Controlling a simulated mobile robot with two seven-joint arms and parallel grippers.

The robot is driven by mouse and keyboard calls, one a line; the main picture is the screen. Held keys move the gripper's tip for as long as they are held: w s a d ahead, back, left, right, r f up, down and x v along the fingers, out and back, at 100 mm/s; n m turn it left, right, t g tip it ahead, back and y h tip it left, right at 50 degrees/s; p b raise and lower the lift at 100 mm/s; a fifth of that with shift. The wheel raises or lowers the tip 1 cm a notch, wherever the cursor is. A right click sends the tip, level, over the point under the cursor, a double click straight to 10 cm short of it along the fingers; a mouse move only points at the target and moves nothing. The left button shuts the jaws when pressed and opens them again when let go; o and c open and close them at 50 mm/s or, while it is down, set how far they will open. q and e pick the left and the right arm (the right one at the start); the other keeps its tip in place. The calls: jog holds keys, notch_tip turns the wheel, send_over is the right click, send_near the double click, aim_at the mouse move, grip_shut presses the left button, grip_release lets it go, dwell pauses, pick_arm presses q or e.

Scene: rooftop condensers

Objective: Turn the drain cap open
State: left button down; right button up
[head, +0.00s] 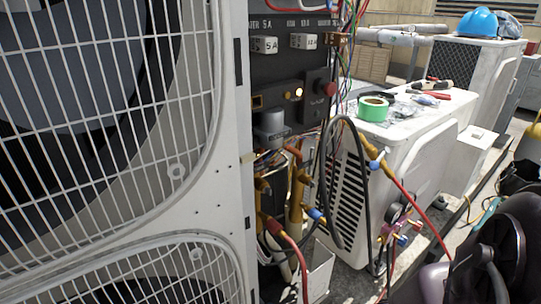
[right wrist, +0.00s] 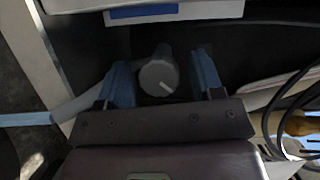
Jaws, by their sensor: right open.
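A round grey cap (right wrist: 158,76) with a white line on its face shows in the right wrist view; I take it for the drain cap. Its line points to the lower right. My right gripper (right wrist: 164,80) is open, with one blue fingertip on each side of the cap. A narrow dark gap shows on the right side; contact on the left cannot be told. I cannot pick out this cap with certainty in the head view. My left gripper is not in view.
In the head view, a large white fan grille (head: 100,130) fills the left. An electrical panel (head: 290,70) with wires is beside it. A white condenser (head: 400,150) carries green tape (head: 373,108). A red hose (head: 415,205) and black cables hang near the pipes.

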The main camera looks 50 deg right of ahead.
jog(key=s+d+p, duration=0.1)
jog(key=s, duration=0.9)
jog(key=shift+s+d+r, duration=0.2)
jog(key=shift+s+d, duration=0.1)
